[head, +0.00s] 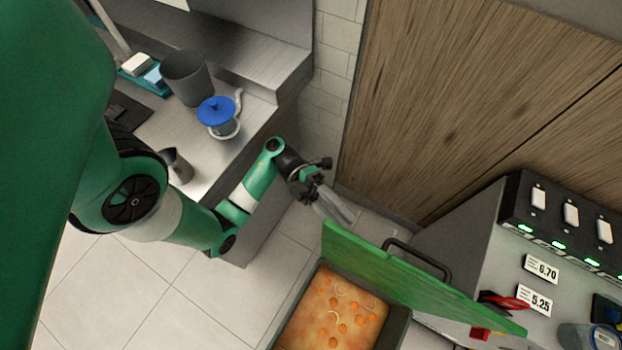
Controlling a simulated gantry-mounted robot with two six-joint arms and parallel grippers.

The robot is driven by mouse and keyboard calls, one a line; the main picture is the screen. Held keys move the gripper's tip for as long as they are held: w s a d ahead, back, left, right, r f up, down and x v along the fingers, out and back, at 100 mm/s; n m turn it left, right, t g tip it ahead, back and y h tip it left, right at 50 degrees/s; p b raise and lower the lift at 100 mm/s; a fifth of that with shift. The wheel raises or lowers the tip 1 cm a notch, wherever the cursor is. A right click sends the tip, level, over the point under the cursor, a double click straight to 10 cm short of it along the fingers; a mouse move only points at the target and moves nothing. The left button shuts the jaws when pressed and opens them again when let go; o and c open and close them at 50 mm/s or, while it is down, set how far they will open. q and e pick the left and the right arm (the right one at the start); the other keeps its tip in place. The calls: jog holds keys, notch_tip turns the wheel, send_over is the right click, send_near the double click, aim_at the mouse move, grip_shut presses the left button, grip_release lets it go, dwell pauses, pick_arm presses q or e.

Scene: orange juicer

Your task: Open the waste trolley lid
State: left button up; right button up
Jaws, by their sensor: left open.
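The waste trolley (397,333) stands at the bottom middle of the head view. Its green lid (400,272) is raised and tilted up along its hinge side, with a black handle (417,256) on its far face. The open bin shows orange-brown waste (330,312) with several orange pieces. My left gripper (341,208) is just beyond the upper left corner of the lid, open, with nothing seen between its fingers. I cannot tell whether a finger touches the lid. My right gripper is not in view.
A steel counter at left holds a grey bin (187,77), a blue-lidded jug (218,112) and a metal pitcher (178,165). A grey unit (470,245) with price tags stands at right, close to the lid. The tiled floor (190,290) left of the trolley is clear.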

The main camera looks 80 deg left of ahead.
pick_arm(q)
jog(key=b+v, duration=0.9)
jog(key=b, duration=0.2)
jog(key=shift+s+f, duration=0.25)
dwell(0.6)
jog(key=shift+a, duration=0.1)
dwell(0.4)
